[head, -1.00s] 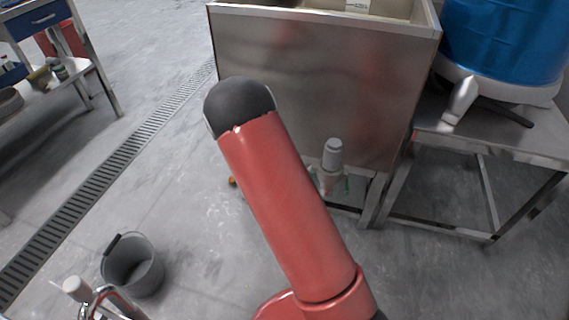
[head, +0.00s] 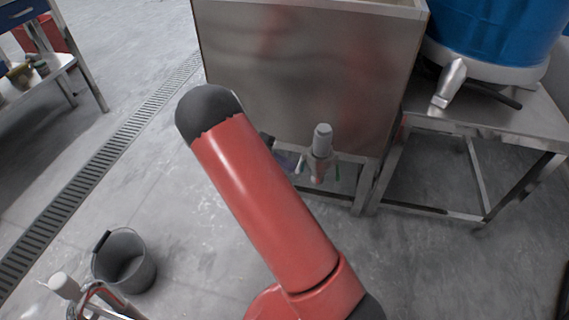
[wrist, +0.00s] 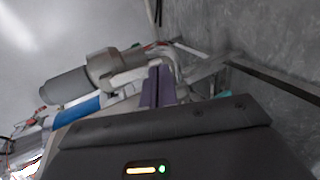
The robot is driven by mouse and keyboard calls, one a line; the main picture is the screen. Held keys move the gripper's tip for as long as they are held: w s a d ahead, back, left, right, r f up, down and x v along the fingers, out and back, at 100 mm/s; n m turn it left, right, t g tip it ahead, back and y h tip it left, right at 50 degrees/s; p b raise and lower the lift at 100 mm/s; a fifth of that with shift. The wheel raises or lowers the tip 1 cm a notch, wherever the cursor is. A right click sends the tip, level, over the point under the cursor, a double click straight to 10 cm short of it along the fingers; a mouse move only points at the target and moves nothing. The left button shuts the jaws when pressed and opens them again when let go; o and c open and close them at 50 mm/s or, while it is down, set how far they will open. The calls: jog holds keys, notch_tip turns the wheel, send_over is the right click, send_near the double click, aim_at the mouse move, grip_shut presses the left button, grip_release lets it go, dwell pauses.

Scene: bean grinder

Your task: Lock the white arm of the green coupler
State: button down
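My gripper shows in the wrist view as two purple fingers (wrist: 158,86) lying side by side with almost no gap. Nothing clear shows between them. Their tips are close to pale fittings below a grey pump-like body (wrist: 105,68); I cannot tell whether they touch. A small teal-green part (wrist: 222,95), perhaps of the green coupler, shows right of the fingers. The white arm cannot be made out surely. My red arm hides most of my gripper there.
The steel tank (head: 300,70) stands above the pump. A steel table (head: 500,115) with a blue drum (head: 495,30) is on the right. A grey bucket (head: 125,262) and a floor drain (head: 110,150) are on the left. A blue pipe (wrist: 80,108) lies left of the fingers.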

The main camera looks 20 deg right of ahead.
jog(key=shift+s, duration=0.1)
dwell(0.3)
jog(key=shift+d+r+p, duration=0.1)
jog(key=shift+r+p, duration=0.45)
jog(key=shift+r, duration=0.2)
